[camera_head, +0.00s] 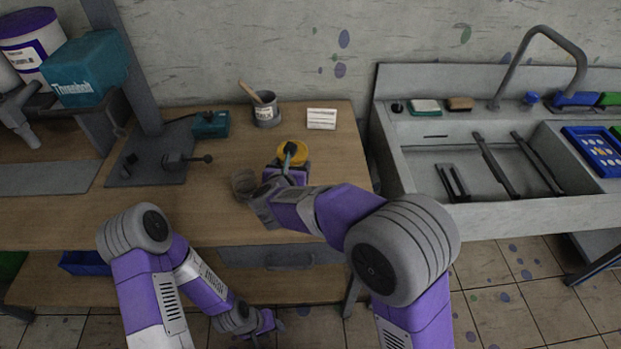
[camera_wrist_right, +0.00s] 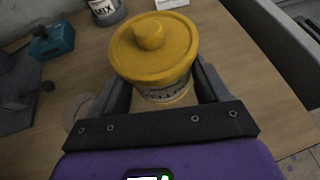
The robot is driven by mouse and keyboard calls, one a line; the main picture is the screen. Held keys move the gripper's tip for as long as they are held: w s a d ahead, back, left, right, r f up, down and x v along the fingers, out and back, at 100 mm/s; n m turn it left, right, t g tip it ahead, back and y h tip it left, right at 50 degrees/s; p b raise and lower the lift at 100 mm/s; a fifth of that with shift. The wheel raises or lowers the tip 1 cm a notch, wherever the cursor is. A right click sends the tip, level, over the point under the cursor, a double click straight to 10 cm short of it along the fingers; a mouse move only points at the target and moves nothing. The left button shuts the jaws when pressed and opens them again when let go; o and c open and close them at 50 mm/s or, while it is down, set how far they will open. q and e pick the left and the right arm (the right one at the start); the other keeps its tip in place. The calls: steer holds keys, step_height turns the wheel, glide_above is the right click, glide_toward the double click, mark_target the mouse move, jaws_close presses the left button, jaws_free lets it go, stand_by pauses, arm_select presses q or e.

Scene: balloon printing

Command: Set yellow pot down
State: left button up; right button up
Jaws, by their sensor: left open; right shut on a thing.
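The yellow pot (camera_wrist_right: 153,52) has a round yellow lid with a knob and a pale band with dark lettering. In the head view the yellow pot (camera_head: 296,149) shows beyond my right gripper (camera_head: 287,165), above the wooden table near its right end. My right gripper (camera_wrist_right: 165,95) is shut on the pot, one finger on each side. The pot looks upright; I cannot tell whether its base touches the table. My left gripper (camera_head: 265,322) is open and empty, low in front of the table's front edge.
A grey MIX can (camera_head: 266,109) with a wooden stick and a white card (camera_head: 321,119) stand behind. A teal press (camera_head: 84,71) is at left, a sink (camera_head: 470,170) at right. The table's right end is fairly clear.

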step_height(320, 180, down, 5)
steer(key=shift+w+r+b, duration=0.1)
steer(key=shift+b, duration=0.5)
steer(key=shift+d+f+b, duration=0.1)
steer(key=shift+f+b, duration=0.5)
steer(key=shift+f, duration=1.4)
steer(key=shift+r, duration=0.1)
steer(key=shift+f, duration=0.2)
steer(key=o, duration=1.1)
steer(key=shift+r, duration=0.1)
